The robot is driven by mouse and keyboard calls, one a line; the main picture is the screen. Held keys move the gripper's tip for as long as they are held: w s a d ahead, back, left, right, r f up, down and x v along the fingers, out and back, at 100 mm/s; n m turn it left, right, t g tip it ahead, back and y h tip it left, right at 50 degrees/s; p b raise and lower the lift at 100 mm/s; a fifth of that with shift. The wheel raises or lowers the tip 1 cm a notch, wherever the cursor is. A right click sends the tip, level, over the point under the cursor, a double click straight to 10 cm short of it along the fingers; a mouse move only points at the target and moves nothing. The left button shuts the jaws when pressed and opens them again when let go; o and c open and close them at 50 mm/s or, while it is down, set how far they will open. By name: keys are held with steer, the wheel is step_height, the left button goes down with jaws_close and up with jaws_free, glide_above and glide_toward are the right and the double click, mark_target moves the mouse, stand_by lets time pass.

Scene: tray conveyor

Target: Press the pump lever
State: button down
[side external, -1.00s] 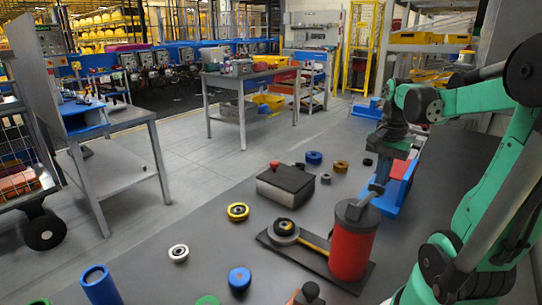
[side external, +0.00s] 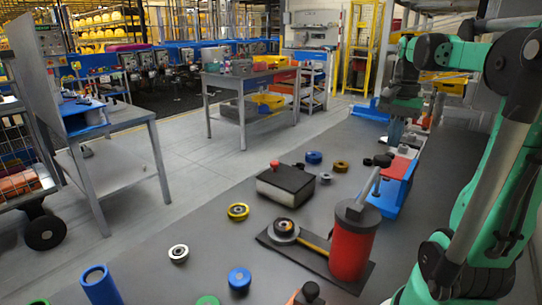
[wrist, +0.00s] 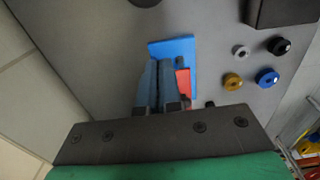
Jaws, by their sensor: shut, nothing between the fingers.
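The pump is a red cylinder (side external: 350,250) with a dark grey top, on a dark base plate in the side external view. Its grey lever (side external: 370,187) rises steeply from the top, tilted to the right, with a black knob (side external: 382,160) at its end. My gripper (side external: 394,146) is above and beyond the knob, apart from the lever, pointing down over the blue and red block. In the wrist view my gripper (wrist: 158,66) is shut with its fingers side by side and empty. I cannot make out the lever in the wrist view.
A round disc fixture (side external: 284,230) shares the pump's base plate. A black-topped box (side external: 286,185) and several coloured rings lie to the left. A steel workbench (side external: 245,80) stands farther back.

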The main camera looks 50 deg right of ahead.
steer(key=d+r, duration=0.2)
steer(key=r, duration=0.1)
steer(key=d+r, duration=0.1)
steer(key=r, duration=0.1)
stand_by(0.7)
step_height(320, 180, up, 2)
steer(key=n+t, duration=0.1)
steer(key=n, duration=1.3)
glide_above(383, 157)
steer(key=shift+s+d, duration=0.35)
steer(key=shift+s, duration=0.05)
steer(key=shift+a+n, duration=0.55)
steer(key=shift+n, duration=0.35)
steer(key=shift+w+d+f, duration=0.1)
steer(key=shift+w+f, duration=0.05)
steer(key=shift+f, duration=1.6)
steer(key=shift+w+f, duration=0.15)
steer(key=shift+f, duration=1.55)
